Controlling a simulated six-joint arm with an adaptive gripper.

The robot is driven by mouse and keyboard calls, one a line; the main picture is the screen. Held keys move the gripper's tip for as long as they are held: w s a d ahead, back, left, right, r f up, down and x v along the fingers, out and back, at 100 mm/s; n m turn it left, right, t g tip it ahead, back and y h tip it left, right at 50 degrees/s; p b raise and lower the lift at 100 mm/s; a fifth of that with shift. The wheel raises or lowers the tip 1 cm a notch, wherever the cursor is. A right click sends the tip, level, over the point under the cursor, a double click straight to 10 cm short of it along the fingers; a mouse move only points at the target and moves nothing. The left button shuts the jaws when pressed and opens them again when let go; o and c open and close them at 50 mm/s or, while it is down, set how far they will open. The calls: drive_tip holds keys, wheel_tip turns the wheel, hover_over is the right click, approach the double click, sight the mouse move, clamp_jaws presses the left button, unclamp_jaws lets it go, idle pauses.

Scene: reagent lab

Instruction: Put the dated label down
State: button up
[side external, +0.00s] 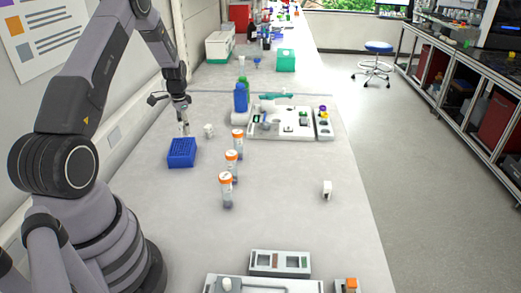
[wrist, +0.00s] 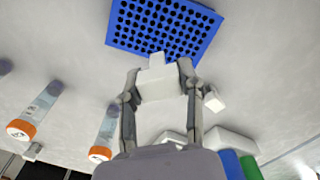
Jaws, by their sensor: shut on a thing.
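My gripper (side external: 183,110) is above the bench at the left, next to the blue rack. In the wrist view my gripper (wrist: 159,84) is shut on a small white block-like piece with a narrow tab, which I take as the dated label (wrist: 157,76). No writing on it can be read. In the side view the label (side external: 184,128) is a pale bit under the fingertips, behind the blue rack's near part. I cannot tell whether it is clear of the bench.
A blue rack (side external: 182,153) with many holes stands close to the fingertips. Several orange-capped tubes (side external: 232,160) stand to its right. A white block (side external: 208,130) sits near my gripper, another (side external: 327,188) at right. Blue bottle (side external: 240,98) and white tray (side external: 280,128) stand behind.

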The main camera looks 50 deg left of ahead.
drive_tip(key=shift+w+a+f, duration=0.25)
drive_tip(key=shift+w+f, duration=0.05)
drive_tip(key=shift+f, duration=1.65)
drive_tip(key=shift+f, duration=0.1)
drive_tip(key=o, duration=0.7)
drive_tip(key=shift+o, duration=0.2)
